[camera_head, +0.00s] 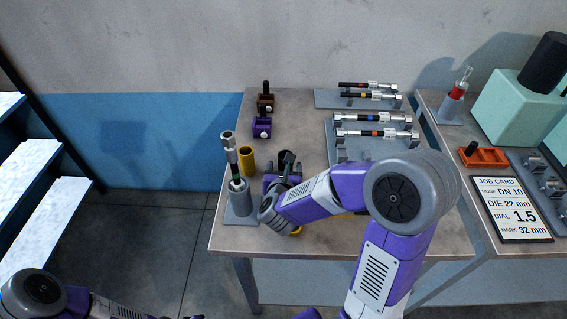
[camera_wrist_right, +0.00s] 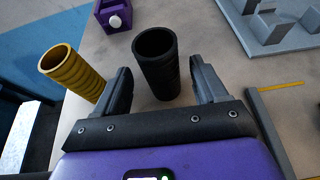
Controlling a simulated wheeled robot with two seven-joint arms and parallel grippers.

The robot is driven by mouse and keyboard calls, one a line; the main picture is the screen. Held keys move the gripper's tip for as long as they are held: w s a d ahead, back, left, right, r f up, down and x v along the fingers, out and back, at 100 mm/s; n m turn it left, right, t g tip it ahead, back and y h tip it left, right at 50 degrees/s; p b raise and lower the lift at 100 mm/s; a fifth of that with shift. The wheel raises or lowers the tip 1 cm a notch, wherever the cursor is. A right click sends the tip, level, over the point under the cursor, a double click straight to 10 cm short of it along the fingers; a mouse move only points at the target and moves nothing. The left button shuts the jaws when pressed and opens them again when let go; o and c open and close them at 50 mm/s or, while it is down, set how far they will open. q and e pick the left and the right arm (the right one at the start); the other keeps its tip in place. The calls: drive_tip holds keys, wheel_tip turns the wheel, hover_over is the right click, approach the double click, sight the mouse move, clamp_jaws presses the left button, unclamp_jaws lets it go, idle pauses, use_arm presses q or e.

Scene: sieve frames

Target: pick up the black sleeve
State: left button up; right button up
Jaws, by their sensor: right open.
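The black sleeve (camera_wrist_right: 157,65) is a ribbed, hollow tube standing upright on the table, its open top facing up. In the head view its dark rim (camera_head: 286,157) shows just beyond my right gripper (camera_head: 283,176), which hides much of it. In the wrist view my right gripper (camera_wrist_right: 160,75) is open, with one finger on each side of the sleeve. Gaps show between the fingers and the sleeve, so it is not clamped. My left arm shows at the bottom left of the head view, but its gripper is out of sight.
A yellow ribbed sleeve (camera_wrist_right: 76,73) stands left of the left finger. A grey stand (camera_head: 240,207) holding an upright fitting is at the table's left edge. A purple block (camera_head: 262,127) and brown block (camera_head: 265,103) lie behind. Grey racks (camera_head: 345,150) with hoses stand right.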

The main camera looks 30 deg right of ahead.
drive_tip(key=x, duration=0.4)
drive_tip(key=shift+w+d+r, duration=0.1)
drive_tip(key=shift+w+d, duration=0.15)
drive_tip(key=shift+c, duration=0.2)
drive_tip(key=c, duration=1)
drive_tip(key=shift+r, duration=0.1)
